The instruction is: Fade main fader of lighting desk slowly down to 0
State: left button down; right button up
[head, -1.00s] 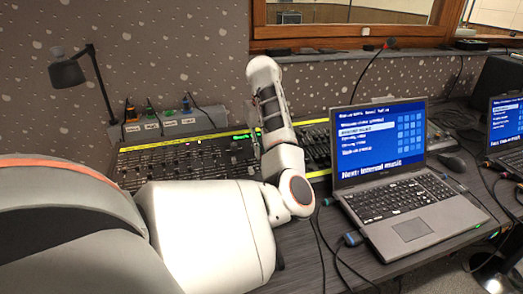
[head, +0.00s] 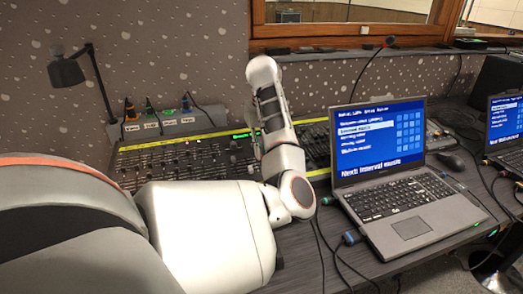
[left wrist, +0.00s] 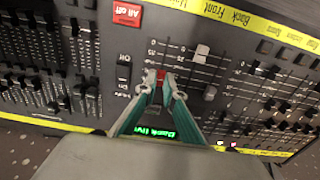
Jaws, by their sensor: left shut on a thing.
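The lighting desk (head: 165,160) is a dark panel of fader rows with a yellow label strip along its back, left of the open laptop. In the left wrist view, my left gripper (left wrist: 160,84) has its two teal fingers closed together on a small red fader knob (left wrist: 161,75). The knob sits in a slot with scale marks, below a red "All off" button (left wrist: 127,14). A white fader knob (left wrist: 201,51) and a grey one (left wrist: 210,92) are just to its right. In the head view, my arm hides much of the grip. My right gripper is not seen.
An open laptop (head: 411,230) stands right of my arm, with cables running between. A black lamp (head: 67,72) and labelled boxes (head: 170,126) are behind the desk. A green lit display (left wrist: 157,132) lies partly behind my fingers. A second laptop (head: 505,122) is at far right.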

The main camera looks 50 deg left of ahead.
pick_arm(q)
jog(key=shift+s+d+f, duration=0.1)
jog(key=shift+s+d, duration=0.15)
jog(key=shift+d, duration=0.25)
jog(key=shift+s+d+f, duration=0.1)
jog(key=shift+s+d, duration=0.15)
jog(key=shift+d, duration=0.2)
dwell(2.8)
jog(key=shift+d+f, duration=0.15)
jog(key=shift+d, duration=0.2)
dwell(0.6)
